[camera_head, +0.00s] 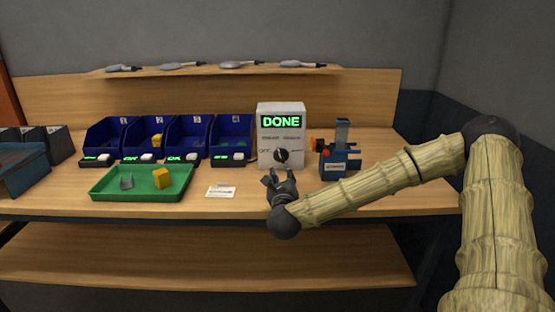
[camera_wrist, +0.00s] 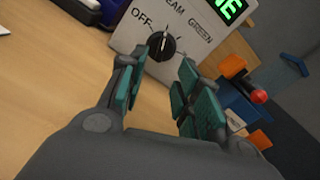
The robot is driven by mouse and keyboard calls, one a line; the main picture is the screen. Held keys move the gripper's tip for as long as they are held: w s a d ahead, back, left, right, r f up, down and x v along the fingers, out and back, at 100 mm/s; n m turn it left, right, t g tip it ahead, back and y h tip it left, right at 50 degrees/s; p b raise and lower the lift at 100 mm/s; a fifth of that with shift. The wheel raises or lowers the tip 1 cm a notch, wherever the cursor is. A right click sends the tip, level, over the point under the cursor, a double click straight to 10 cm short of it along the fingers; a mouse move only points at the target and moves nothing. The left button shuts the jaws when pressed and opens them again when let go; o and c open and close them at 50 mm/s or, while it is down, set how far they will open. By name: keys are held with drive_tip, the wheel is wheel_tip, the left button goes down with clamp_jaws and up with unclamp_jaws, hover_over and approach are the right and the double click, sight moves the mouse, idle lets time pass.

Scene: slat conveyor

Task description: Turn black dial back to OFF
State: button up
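The black dial (camera_head: 282,155) is on the front of a white control box (camera_head: 268,135) whose display reads DONE in green. In the wrist view the dial (camera_wrist: 162,46) is a round black knob with a pale pointer line; the line points up, toward the label that ends in "EAM", not toward OFF at its left. My gripper (camera_wrist: 155,85) is open, with teal pads apart and nothing between them. It is in front of the box, and the dial shows beyond the fingertips. In the head view my gripper (camera_head: 277,176) is just below the dial.
A blue device (camera_head: 340,160) with a red knob stands right of the box. Blue bins (camera_head: 232,135) stand left. A green tray (camera_head: 120,195) holds a yellow block (camera_head: 161,178) and a grey part (camera_head: 126,182). A white card (camera_head: 221,191) lies on the bench.

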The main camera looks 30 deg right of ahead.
sight(282, 159)
drive_tip(key=p+x, duration=0.1)
drive_tip(key=x, duration=0.9)
drive_tip(key=shift+s+d+p, duration=0.1)
drive_tip(key=shift+p, duration=0.25)
clamp_jaws()
